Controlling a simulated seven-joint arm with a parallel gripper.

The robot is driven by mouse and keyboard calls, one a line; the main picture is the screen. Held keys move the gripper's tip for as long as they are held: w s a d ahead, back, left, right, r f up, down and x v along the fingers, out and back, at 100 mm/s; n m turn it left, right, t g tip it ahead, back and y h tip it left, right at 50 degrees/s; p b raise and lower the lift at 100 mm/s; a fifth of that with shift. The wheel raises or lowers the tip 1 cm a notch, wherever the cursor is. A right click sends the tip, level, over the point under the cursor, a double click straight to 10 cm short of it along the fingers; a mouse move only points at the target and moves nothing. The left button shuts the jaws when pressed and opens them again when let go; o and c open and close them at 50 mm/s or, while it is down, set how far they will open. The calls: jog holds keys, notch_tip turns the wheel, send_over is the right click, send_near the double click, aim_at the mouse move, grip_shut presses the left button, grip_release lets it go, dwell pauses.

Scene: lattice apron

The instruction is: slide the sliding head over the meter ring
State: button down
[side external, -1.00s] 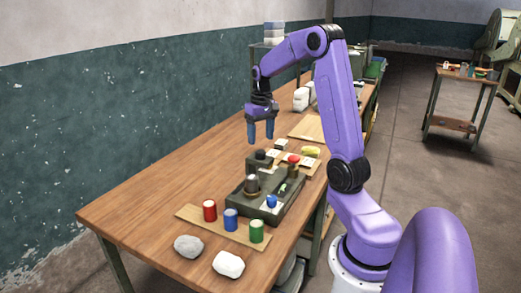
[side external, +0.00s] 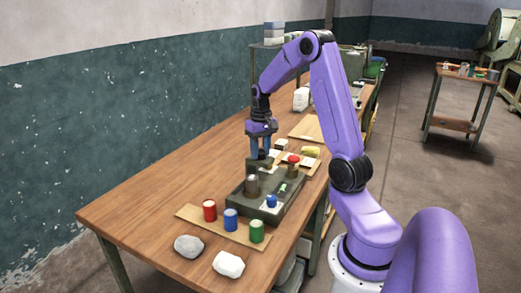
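My gripper (side external: 261,154) points straight down, with its blue fingers low at the far left end of the olive-grey fixture (side external: 292,205). The fingertips are beside or around a small dark knob-like piece on a block (side external: 257,165) there. The fingers largely cover that piece, and I cannot tell whether they touch it. A gap seems to show between the fingers, but whether they grip is too small to tell. A grey cylinder (side external: 252,184) stands on the fixture nearer the camera. I cannot tell for sure which parts are the sliding head and the meter ring.
A blue cap (side external: 271,201) and a small green part (side external: 283,188) sit on the fixture. In front, a wooden board carries red (side external: 210,210), blue (side external: 231,219) and green (side external: 257,231) cylinders. The table's left side is clear.

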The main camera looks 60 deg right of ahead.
jog(key=a, duration=0.9)
jog(key=shift+a, duration=0.1)
jog(key=c, duration=0.7)
grip_release()
jog(key=shift+o, duration=0.2)
jog(key=shift+r, duration=0.1)
jog(key=shift+r, duration=0.25)
notch_tip(320, 180, up, 17)
jog(key=shift+d, duration=0.2)
jog(key=shift+a+f, duration=0.1)
jog(key=shift+f, duration=0.05)
